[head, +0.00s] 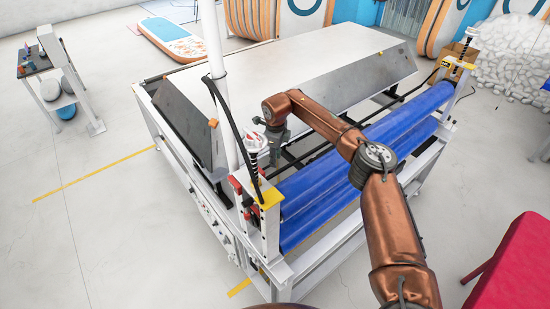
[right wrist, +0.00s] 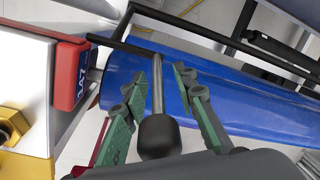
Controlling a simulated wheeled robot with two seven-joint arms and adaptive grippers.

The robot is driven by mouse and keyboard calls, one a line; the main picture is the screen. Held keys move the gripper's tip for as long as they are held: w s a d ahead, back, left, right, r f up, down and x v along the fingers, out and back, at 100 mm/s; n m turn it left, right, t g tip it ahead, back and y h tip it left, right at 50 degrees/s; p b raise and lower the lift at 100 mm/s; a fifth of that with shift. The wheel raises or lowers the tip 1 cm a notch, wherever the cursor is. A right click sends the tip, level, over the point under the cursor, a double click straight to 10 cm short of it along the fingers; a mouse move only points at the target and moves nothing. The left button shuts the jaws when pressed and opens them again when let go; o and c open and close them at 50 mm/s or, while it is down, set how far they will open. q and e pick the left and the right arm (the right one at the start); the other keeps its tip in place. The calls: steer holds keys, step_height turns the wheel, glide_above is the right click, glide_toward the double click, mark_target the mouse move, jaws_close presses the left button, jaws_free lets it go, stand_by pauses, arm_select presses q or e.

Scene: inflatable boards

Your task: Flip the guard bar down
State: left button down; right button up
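The guard bar appears to be the black bar (head: 312,155) running along the blue rollers on the machine's near right side; a black bar frame (right wrist: 215,38) also shows at the top of the right wrist view. A metal rod (right wrist: 157,88) with a black ball knob (right wrist: 159,136) stands between my right gripper's green-padded fingers (right wrist: 168,70). The fingers are apart, with visible gaps beside the rod. In the head view my right gripper (head: 276,138) is near the left end of the rollers, and its fingers are hard to make out. My left gripper is not in view.
Blue rollers (head: 325,195) span the machine's near side. A red box (right wrist: 69,76) and yellow-topped end post (head: 268,196) stand close to the gripper. A white upright pole (head: 216,60) rises to its left. A red padded object (head: 518,265) is at lower right.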

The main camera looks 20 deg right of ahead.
steer(key=shift+r, duration=0.1)
steer(key=r, duration=0.4)
steer(key=s+r, duration=0.1)
steer(key=r, duration=0.6)
steer(key=shift+s+a+r, duration=0.25)
steer(key=shift+r, duration=0.1)
